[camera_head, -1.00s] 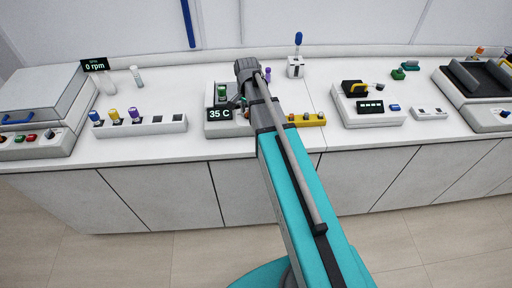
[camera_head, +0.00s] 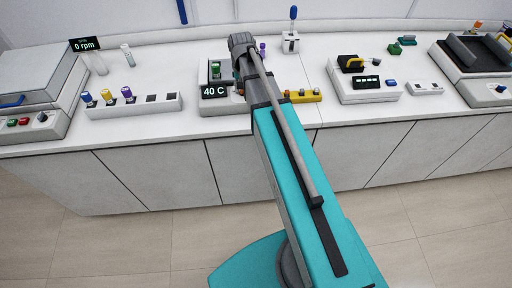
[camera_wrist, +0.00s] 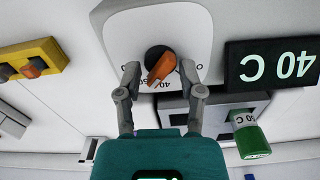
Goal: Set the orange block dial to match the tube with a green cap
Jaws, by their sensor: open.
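The orange dial (camera_wrist: 163,67) sits on the white front of the block (camera_wrist: 112,32) in the wrist view, its pointer slanting. My gripper (camera_wrist: 159,68) is open, with one finger on each side of the dial and visible gaps between. The block's dark display (camera_wrist: 272,66) reads 40 C, upside down here; it also shows in the head view (camera_head: 214,92). The green-capped tube (camera_wrist: 251,140) stands in the block beside my gripper; its label seems to read 50 C. The tube shows in the head view (camera_head: 215,70), where my arm hides the dial.
A white device with a black top (camera_head: 363,85) stands further right. The bench between is partly clear.

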